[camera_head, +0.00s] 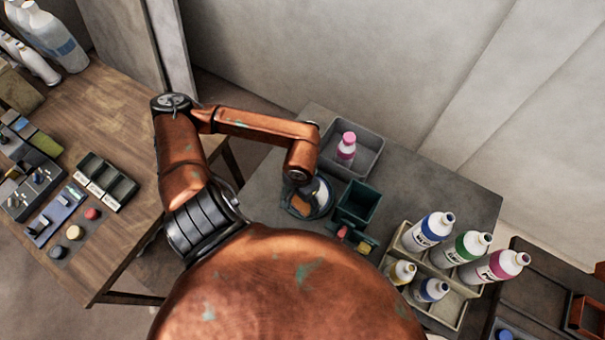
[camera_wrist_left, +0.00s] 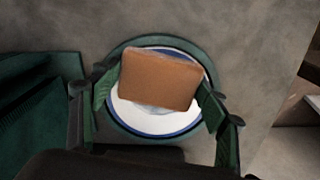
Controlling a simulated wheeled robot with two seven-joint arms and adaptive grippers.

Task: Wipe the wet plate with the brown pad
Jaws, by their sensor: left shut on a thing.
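The brown pad (camera_wrist_left: 160,79) is held between the green fingers of my left gripper (camera_wrist_left: 157,84). The plate (camera_wrist_left: 135,118) is white with a blue rim and lies directly under the pad, inside a round green holder (camera_wrist_left: 124,131). The pad hides the plate's middle and far part. I cannot tell whether the pad touches the plate, and wetness is not clear. In the head view my left gripper (camera_head: 300,188) hangs over the plate (camera_head: 323,193), with the pad (camera_head: 301,204) partly showing. My right gripper is not in view.
A dark green bin (camera_head: 358,205) stands right beside the plate. A grey tray (camera_head: 372,148) with a pink-capped bottle (camera_head: 347,146) is behind. A bottle rack (camera_head: 455,297) stands at right. A wooden table (camera_head: 130,130) with trays is at left. Bare grey tabletop (camera_head: 440,190) lies behind the rack.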

